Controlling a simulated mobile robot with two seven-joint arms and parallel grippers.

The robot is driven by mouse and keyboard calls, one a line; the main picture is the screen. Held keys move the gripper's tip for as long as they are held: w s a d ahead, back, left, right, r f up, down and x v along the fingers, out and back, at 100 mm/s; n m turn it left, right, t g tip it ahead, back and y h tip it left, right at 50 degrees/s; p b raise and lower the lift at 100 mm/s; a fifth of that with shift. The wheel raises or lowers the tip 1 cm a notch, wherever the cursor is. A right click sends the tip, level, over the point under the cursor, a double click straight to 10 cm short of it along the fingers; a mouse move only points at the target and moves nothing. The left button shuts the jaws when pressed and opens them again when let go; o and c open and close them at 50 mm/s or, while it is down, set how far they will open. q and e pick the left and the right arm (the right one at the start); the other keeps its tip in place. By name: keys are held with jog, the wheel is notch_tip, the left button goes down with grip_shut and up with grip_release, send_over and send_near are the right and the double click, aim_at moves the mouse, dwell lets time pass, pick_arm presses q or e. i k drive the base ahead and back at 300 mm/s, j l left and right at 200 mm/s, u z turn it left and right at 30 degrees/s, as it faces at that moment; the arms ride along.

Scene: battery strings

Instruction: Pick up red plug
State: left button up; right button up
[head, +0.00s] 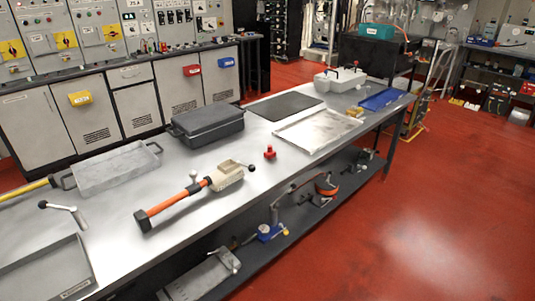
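A small red plug (270,153) stands on the steel workbench (205,160), near its front edge and about halfway along its length. It is clear of its neighbours. Neither of my grippers shows in the head view.
An orange-handled tool with a beige head (190,195) lies left of the plug. A grey lidded case (206,123) and a dark mat (284,106) lie behind it. A shallow metal tray (318,129) is to the right. Red floor (420,220) in front is open.

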aim_at(270, 154)
jog(key=i+l+u, duration=0.1)
jog(key=u, duration=0.75)
jog(key=i+l+u, duration=0.2)
jog(key=l+u, duration=0.15)
jog(key=i+l+u, duration=0.15)
jog(key=l+u, duration=0.25)
jog(key=i+l+u, duration=0.1)
jog(key=l, duration=0.35)
jog(key=l+u, duration=0.15)
jog(key=l, duration=0.3)
jog(key=i, duration=0.05)
